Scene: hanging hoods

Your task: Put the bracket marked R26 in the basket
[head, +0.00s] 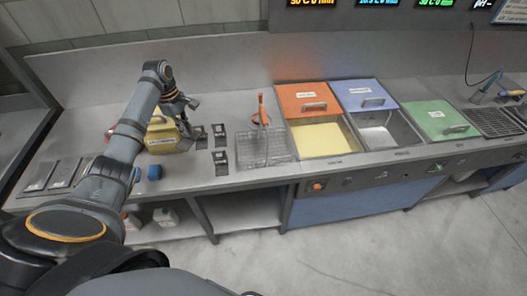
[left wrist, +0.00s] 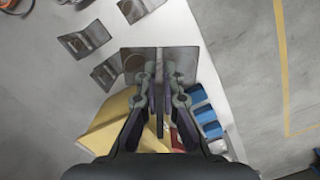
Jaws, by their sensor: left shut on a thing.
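Two more brackets (head: 219,130) (head: 220,158) lie on the counter left of the basket; the left wrist view shows several (left wrist: 86,40). I cannot read R26 on any. The wire basket (head: 262,149), with an orange upright handle, looks empty. My right gripper is out of view.
The yellow jug (head: 160,137) stands below the gripper, with blue objects (head: 154,172) near the front edge. Dark flat plates (head: 62,174) lie at left. Right of the basket are tanks with orange (head: 303,97), blue (head: 361,94) and green (head: 436,118) lids.

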